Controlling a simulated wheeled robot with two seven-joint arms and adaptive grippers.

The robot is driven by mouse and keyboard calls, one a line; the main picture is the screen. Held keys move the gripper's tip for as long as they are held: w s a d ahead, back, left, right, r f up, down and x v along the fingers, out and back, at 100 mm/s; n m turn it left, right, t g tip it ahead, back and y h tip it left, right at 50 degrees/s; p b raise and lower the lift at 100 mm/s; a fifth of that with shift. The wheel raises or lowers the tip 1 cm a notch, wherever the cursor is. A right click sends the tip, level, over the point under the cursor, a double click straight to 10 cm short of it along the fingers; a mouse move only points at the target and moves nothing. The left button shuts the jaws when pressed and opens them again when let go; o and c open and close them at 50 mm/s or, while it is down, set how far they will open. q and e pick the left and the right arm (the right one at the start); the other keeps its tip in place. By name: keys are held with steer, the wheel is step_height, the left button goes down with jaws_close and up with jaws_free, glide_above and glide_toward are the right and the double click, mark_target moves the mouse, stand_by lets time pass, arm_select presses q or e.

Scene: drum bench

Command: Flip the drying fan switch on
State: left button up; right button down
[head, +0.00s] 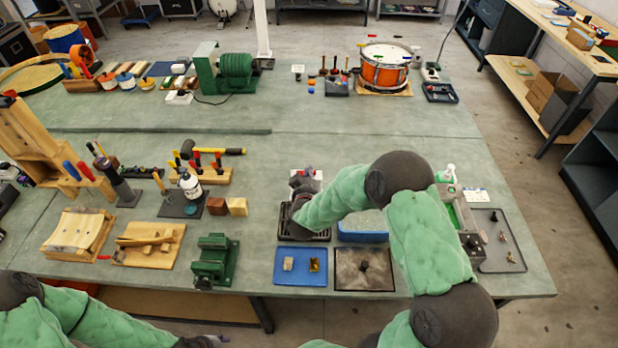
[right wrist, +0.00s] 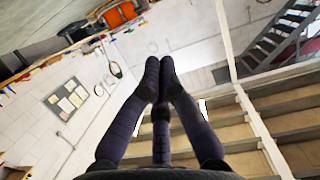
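My right gripper (head: 298,202) is over the dark tray at the bench's middle front, partly hidden by my own arm. In the right wrist view its fingertips (right wrist: 160,68) meet, with nothing visible between them. A small pale box with red on it (head: 305,178) stands just behind the gripper and is partly covered. I cannot tell if it is the fan switch. An orange fan-shaped thing (head: 80,62) stands far left; whether it is the drying fan is unclear. Only a dark end of my left gripper (head: 205,341) shows at the bottom edge.
A blue tray (head: 362,236) and a blue mat (head: 300,280) lie near my right arm. A green-topped machine (head: 462,215) stands right of it. A green vise (head: 213,262) is at the front. The bench's middle strip (head: 330,125) is mostly clear.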

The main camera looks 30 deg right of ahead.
steer(key=x, duration=0.6)
steer(key=shift+w+d+f, duration=0.15)
steer(key=shift+d, duration=0.05)
steer(key=f, duration=0.1)
steer(key=f+b, duration=0.1)
steer(key=shift+s+f, duration=0.2)
steer(key=shift+f, duration=0.05)
arm_select(q)
steer(key=shift+f, duration=0.55)
arm_select(e)
steer(key=shift+d+f, duration=0.1)
steer(key=shift+f, duration=0.5)
